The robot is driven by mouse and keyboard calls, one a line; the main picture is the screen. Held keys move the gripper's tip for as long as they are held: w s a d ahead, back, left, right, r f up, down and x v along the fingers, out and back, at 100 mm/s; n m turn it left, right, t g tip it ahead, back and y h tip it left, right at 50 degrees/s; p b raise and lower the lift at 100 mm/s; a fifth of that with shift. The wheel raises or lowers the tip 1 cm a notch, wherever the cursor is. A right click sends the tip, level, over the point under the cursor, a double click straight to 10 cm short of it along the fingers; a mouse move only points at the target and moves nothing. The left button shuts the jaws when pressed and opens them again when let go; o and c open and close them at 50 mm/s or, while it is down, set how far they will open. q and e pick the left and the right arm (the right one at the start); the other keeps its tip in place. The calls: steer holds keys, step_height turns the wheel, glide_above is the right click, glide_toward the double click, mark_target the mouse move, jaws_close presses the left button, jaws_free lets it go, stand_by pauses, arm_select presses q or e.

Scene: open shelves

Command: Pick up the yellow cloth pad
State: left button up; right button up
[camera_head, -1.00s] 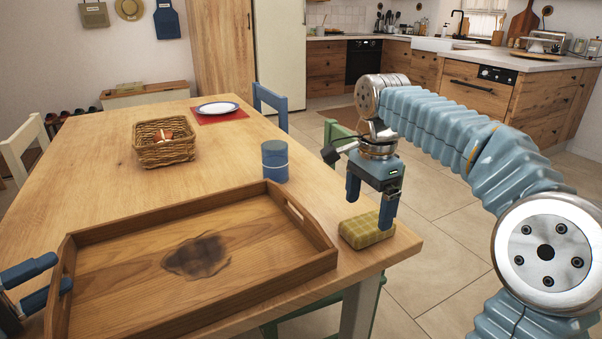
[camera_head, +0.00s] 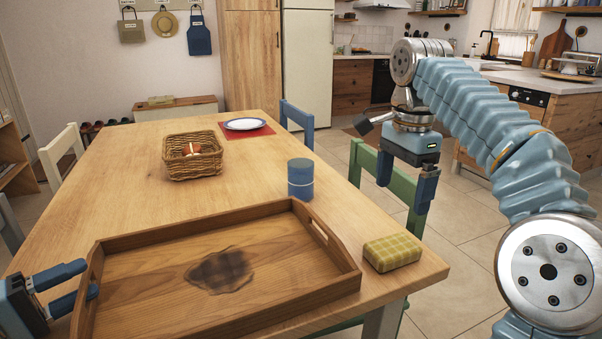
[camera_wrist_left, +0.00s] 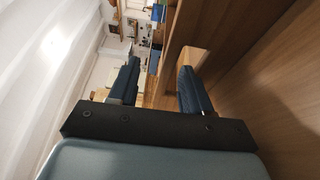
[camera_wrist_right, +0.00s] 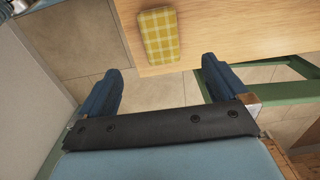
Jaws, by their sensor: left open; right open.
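The yellow checked cloth pad (camera_head: 392,253) lies on the table's right front corner, just right of the wooden tray. It also shows in the right wrist view (camera_wrist_right: 159,36), on the table's edge beyond the fingertips. My right gripper (camera_head: 404,190) is open and empty, pointing down, above and a little right of the pad, apart from it. My left gripper (camera_head: 78,284) is open at the tray's left end, its fingers reaching the tray's left wall. In the left wrist view the left fingers (camera_wrist_left: 158,85) are apart near that wooden wall.
The wooden tray (camera_head: 130,246) with a dark stain (camera_head: 220,271) fills the table's front. A blue canister (camera_head: 300,179) stands behind its right end. Farther back are a wicker basket (camera_head: 193,170) and a plate (camera_head: 245,124). A green chair (camera_head: 400,180) stands behind my right gripper.

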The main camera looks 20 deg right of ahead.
steer(key=f, duration=0.2)
glide_above(394, 245)
steer(key=f, duration=0.6)
steer(key=shift+s+a, duration=0.15)
steer(key=shift+s, duration=0.05)
step_height(394, 245, down, 6)
steer(key=shift+w+r, duration=0.1)
steer(key=shift+r, duration=0.1)
steer(key=shift+c, duration=0.2)
steer(key=c, duration=1.1)
steer(key=shift+c, duration=0.2)
step_height(394, 245, up, 10)
